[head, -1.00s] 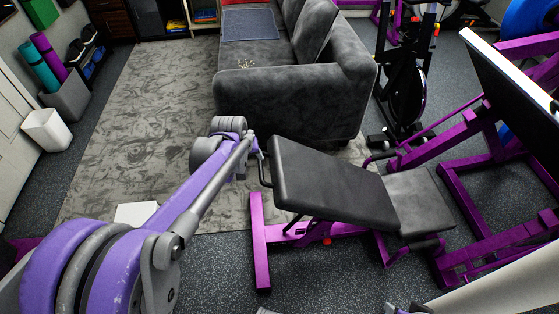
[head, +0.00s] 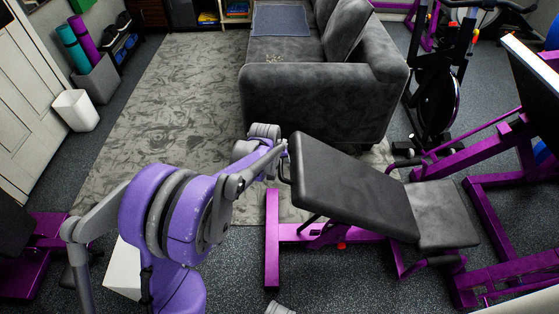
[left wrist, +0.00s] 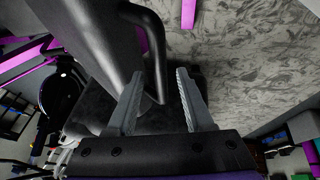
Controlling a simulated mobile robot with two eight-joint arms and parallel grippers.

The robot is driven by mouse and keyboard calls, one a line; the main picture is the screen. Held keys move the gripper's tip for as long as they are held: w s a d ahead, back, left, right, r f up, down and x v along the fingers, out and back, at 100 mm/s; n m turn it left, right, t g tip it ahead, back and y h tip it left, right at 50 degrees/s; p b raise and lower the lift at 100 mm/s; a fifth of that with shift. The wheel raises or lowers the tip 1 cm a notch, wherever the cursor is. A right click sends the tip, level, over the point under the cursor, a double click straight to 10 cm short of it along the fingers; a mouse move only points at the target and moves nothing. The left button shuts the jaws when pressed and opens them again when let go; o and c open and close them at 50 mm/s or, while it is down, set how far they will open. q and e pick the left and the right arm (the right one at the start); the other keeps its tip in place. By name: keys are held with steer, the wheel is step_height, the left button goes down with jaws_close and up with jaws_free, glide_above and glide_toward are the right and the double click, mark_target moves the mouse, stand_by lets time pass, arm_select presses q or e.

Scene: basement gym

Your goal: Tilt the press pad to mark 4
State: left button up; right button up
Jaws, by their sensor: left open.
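The black press pad (head: 350,185) is tilted, its raised end at the left, on a purple frame (head: 272,245). A dark bent handle (head: 284,170) sticks out at its raised end. My left gripper (head: 284,148) is at that end, close to the handle. In the left wrist view the fingers of my left gripper (left wrist: 159,76) are open, and the handle (left wrist: 155,45) runs down into the space between them. I cannot tell whether they touch it. The pad (left wrist: 85,40) fills the left of that view. No mark numbers are readable. My right gripper is not seen.
A grey seat pad (head: 440,212) adjoins the press pad at the right. A dark sofa (head: 320,105) stands behind, and an exercise bike (head: 437,95) at the back right. Purple machine framing (head: 490,225) crowds the right. The patterned rug (head: 150,110) has free room.

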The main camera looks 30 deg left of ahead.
arm_select(q)
steer(key=shift+c, duration=0.4)
jaws_close()
stand_by(0.9)
